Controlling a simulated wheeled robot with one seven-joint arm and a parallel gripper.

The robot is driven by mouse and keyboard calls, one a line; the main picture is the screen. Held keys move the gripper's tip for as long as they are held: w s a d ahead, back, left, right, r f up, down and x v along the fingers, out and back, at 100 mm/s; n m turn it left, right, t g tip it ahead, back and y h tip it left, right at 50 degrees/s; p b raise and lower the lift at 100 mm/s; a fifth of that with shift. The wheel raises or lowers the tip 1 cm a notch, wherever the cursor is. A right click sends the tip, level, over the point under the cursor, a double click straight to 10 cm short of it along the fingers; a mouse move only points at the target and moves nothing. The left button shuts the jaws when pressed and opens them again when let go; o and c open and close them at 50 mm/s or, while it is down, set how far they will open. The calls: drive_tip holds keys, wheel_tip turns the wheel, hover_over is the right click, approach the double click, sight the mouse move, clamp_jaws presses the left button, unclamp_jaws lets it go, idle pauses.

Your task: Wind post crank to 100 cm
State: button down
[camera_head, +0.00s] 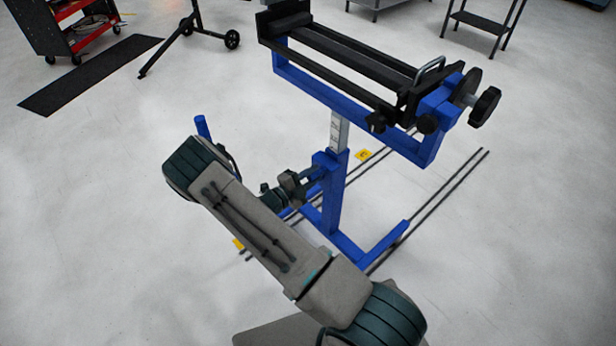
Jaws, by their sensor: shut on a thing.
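A blue stand has an upright post (333,195) with a pale grey scale strip (339,131) at its top; the marks are too small to read. A crank (314,174) sticks out from the left side of the post. My gripper (297,184) is at this crank, just left of the post, and is shut on it. The fingertips and the crank's grip are small and partly hidden by my own wrist. The post carries a blue frame (320,92) with black rollers and a black knob (486,106) at its right end.
The stand's blue feet (375,252) rest by dark floor rails (428,206). Yellow tags (363,155) lie near the post. A black mat (91,74), a red tool cart (90,38), a wheeled stand (190,32) and a dark table (480,22) stand behind. The left floor is clear.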

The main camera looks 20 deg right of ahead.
drive_tip(key=shift+w+r, duration=0.15)
drive_tip(key=c, duration=1.2)
unclamp_jaws()
drive_tip(key=shift+o, duration=0.2)
drive_tip(key=v, duration=1.4)
drive_tip(key=shift+d, duration=0.1)
